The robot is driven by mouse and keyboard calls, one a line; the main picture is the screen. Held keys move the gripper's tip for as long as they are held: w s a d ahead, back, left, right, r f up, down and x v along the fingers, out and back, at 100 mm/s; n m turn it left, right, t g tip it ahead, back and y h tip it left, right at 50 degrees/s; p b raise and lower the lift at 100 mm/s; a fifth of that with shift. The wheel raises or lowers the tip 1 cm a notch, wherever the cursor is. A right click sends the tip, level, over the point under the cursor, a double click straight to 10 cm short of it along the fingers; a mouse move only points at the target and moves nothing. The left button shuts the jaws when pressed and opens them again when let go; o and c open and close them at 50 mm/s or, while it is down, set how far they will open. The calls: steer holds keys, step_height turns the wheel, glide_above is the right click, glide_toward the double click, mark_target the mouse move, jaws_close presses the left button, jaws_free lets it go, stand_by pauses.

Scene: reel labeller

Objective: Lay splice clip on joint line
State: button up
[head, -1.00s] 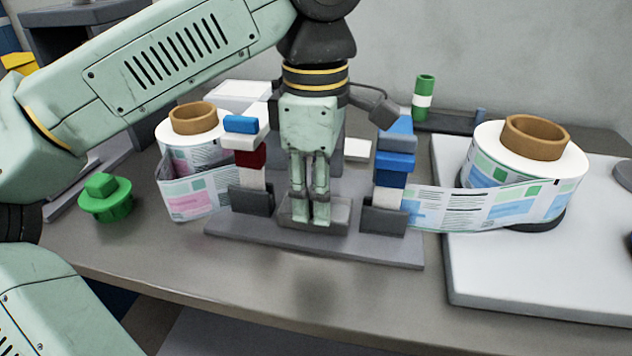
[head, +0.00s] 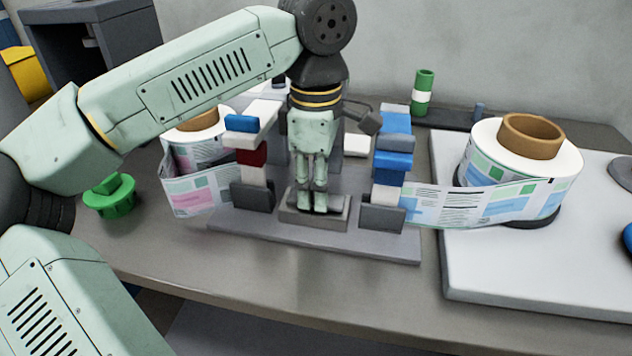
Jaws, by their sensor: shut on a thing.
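My gripper (head: 319,207) points straight down over the small grey block at the middle of the splice stand (head: 322,243). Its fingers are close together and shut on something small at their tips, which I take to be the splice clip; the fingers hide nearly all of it. The joint line cannot be made out behind the fingers. Printed label web runs from the left reel (head: 196,190) to the stand's left post (head: 252,175), and from the right reel (head: 470,205) to the right post (head: 388,185).
A green knob (head: 110,196) sits on the table at left. The right reel stands on a pale plate (head: 500,270). A green and white cylinder (head: 422,93) stands on a dark strip at the back. The table's front strip (head: 250,285) is clear.

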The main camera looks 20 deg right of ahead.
steer(key=shift+f, duration=0.2)
steer(key=o, duration=1.1)
steer(key=shift+c, duration=0.2)
step_height(320, 180, up, 12)
steer(key=shift+r, duration=0.25)
